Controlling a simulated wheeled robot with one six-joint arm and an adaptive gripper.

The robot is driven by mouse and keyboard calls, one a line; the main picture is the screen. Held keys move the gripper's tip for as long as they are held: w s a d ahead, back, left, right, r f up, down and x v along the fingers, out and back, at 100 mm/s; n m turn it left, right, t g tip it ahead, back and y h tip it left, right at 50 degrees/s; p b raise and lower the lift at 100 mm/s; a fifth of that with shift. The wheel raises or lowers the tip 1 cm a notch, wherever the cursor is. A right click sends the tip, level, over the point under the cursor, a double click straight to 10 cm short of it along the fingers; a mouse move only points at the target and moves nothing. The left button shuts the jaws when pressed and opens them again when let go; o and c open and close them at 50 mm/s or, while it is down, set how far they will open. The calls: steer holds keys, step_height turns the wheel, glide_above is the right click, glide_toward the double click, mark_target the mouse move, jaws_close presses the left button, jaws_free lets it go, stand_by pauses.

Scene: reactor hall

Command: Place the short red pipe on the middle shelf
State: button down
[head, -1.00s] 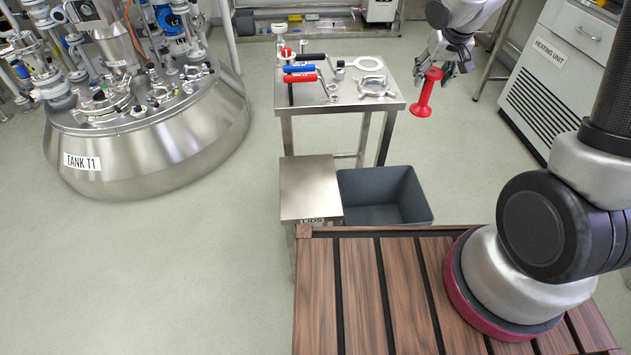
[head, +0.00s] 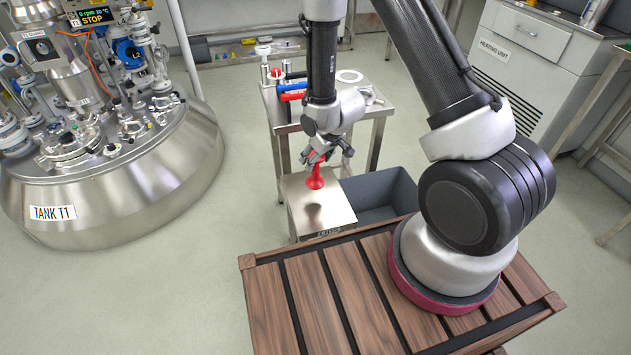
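The short red pipe (head: 315,179) is a small red spool shape with a flared lower end. My gripper (head: 319,160) is shut on its upper end and holds it upright. The pipe hangs above the steel lid of the box labelled LIDS (head: 316,215), and a dark shadow or reflection shows on the lid below it. The pipe's upper end is hidden by the fingers. I cannot make out a middle shelf in this view.
A steel table (head: 372,112) with blue- and red-handled parts stands behind, partly hidden by my arm. A grey open bin (head: 385,195) sits right of the box. Tank T1 (head: 120,195) stands at left, the heating unit (head: 520,60) at back right. Floor is clear between tank and box.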

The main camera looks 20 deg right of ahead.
mark_target(318, 168)
steer(key=shift+f, duration=3.2)
steer(key=c, duration=0.6)
jaws_free()
